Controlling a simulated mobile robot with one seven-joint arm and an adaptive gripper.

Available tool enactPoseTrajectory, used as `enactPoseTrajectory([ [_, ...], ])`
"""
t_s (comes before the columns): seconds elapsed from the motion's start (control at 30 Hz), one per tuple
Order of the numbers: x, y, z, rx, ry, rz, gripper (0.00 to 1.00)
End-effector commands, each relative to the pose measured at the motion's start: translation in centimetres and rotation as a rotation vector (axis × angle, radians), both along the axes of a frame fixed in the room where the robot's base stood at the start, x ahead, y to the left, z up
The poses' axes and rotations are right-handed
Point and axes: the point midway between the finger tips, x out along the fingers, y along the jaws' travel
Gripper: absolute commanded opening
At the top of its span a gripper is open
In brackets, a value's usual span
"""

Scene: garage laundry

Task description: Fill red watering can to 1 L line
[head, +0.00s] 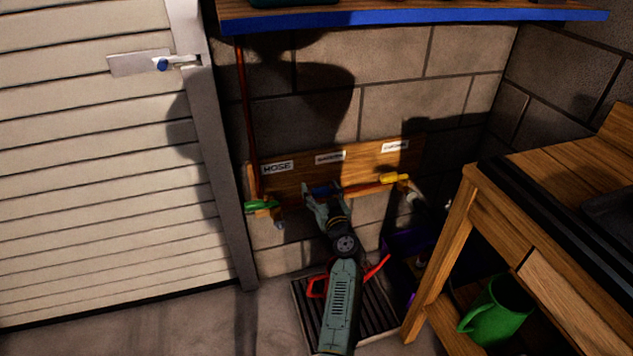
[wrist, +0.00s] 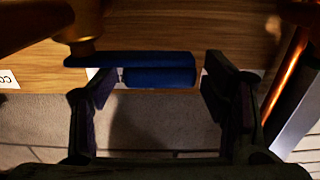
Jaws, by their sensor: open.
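The red watering can (head: 316,288) sits on a dark floor grate (head: 381,318) in the head view. My arm hides most of it; its red handle and spout (head: 378,268) show on either side. Its fill line and water level are hidden. My gripper (head: 322,197) is at the middle of the wooden tap board, at a blue tap lever. In the wrist view the blue lever (wrist: 160,77) lies just ahead of and between the two open fingertips (wrist: 155,84), with gaps at both sides. I cannot tell whether a finger touches it.
The board (head: 352,157) also carries a green lever (head: 262,206) under the HOSE label and a yellow lever (head: 395,178) at right. A wooden bench (head: 452,235) stands right, with a green jug (head: 497,311) below. A shutter door (head: 100,200) is left.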

Motion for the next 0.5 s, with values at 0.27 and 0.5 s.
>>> enactPoseTrajectory([
  [0.27, -0.03, -0.08, -0.04, 0.001, 0.0, -0.001, 0.68],
  [0.5, -0.02, -0.06, -0.02, 0.001, 0.0, 0.0, 0.6],
])
